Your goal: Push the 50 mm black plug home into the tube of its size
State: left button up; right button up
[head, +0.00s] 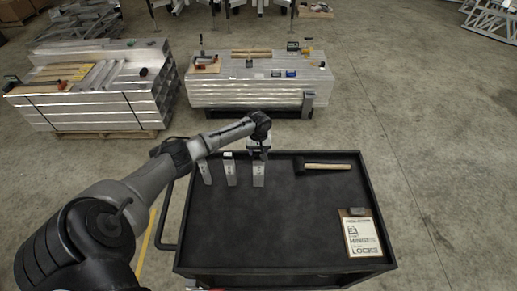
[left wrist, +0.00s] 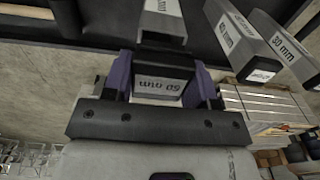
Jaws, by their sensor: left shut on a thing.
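My left gripper (head: 258,150) is at the far end of the rightmost of three short aluminium tubes on the black cart. In the left wrist view its purple fingers (left wrist: 164,88) are shut on the black plug (left wrist: 165,63), with a pale "50 mm" label showing between them. The 50 mm tube (head: 259,174) lies in line with the plug; it also shows in the left wrist view (left wrist: 163,22). I cannot tell whether the plug's nose is inside the tube mouth. The 40 mm tube (left wrist: 232,38) and 30 mm tube (left wrist: 283,42) lie beside it. My right gripper is out of view.
The black cart (head: 270,240) has a raised rim and a clear middle. A mallet (head: 328,166) lies at the back right. A clipboard (head: 358,234) lies at the front right. Wrapped aluminium stacks (head: 260,90) stand behind the cart.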

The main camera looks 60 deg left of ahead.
pick_arm(q)
jog(key=shift+f, duration=1)
jog(key=shift+b, duration=0.3)
jog(key=o, duration=1)
notch_tip(320, 180, up, 12)
jog(key=shift+r+b, duration=0.1)
jog(key=shift+b, duration=0.3)
jog(key=shift+r, duration=0.75)
